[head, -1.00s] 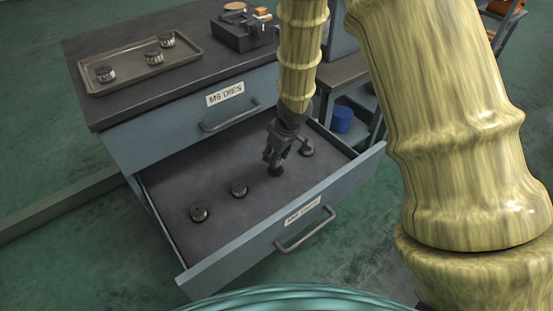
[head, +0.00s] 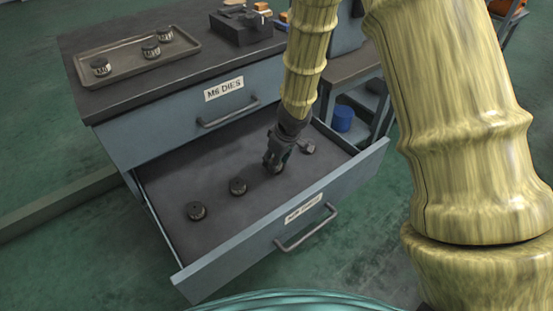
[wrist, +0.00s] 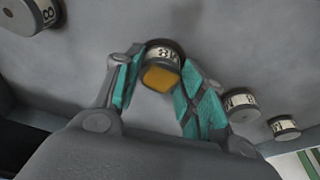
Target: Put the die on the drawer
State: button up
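The die (wrist: 163,54) is a short dark cylinder with a pale marked band and an orange-yellow face. In the wrist view it is between the teal-padded fingertips of my gripper (wrist: 163,58), which look closed against its sides. In the head view my gripper (head: 272,163) points down low inside the open drawer (head: 230,258). The die is mostly hidden there behind the fingers. I cannot tell whether it touches the drawer floor.
A tray (head: 125,72) with three dies lies on the cabinet top, above the closed M6 DIES drawer (head: 160,120). The drawer's front floor is clear.

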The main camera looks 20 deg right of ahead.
jog(key=shift+o, duration=1.4)
jog(key=shift+r, duration=0.1)
jog(key=p+v, duration=0.6)
jog(key=v, duration=0.6)
jog(key=shift+r, duration=0.1)
